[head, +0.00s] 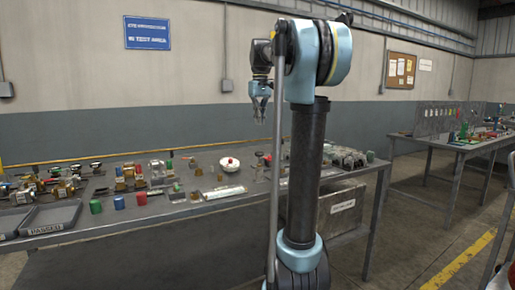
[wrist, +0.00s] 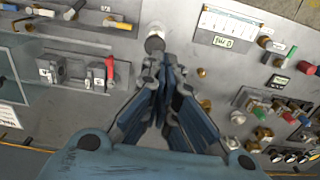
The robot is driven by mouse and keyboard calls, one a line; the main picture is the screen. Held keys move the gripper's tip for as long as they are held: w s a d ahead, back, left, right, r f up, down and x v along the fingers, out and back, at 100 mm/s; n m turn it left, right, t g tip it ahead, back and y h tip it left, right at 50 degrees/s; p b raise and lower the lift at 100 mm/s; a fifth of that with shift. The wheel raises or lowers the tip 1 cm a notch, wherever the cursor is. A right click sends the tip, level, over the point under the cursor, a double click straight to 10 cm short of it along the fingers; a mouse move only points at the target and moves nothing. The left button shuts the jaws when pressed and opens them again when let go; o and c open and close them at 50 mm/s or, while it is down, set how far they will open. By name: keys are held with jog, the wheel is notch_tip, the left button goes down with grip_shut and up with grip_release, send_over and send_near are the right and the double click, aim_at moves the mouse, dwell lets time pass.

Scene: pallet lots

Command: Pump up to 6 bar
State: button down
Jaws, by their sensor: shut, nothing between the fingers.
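My gripper (head: 260,117) is raised above the workbench (head: 90,232) in the head view, pointing down. In the wrist view its fingers (wrist: 162,64) are together and hold nothing. A round grey knob (wrist: 155,43) shows just beyond the fingertips; I cannot tell whether it is the pump handle or how far below it lies. A white panel with a printed scale (wrist: 232,24) lies to its right, with a small label (wrist: 222,42) under it. The scale's reading is too small to tell. In the head view a white round dish-like thing with a red top (head: 229,163) stands on the bench.
Grey trays (head: 52,217) lie at the bench's left end. A second table (head: 455,143) stands at right. Air around my gripper is clear.

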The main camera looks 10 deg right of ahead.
aim_at(258, 153)
jog(key=shift+w+r, duration=0.5)
jog(key=shift+w, duration=0.35)
jog(key=shift+w+r, duration=0.5)
jog(key=shift+w, duration=0.3)
notch_tip(258, 153, down, 14)
jog(key=shift+s+a+f, duration=0.1)
jog(key=shift+f, duration=1.75)
notch_tip(258, 153, up, 14)
dwell(0.5)
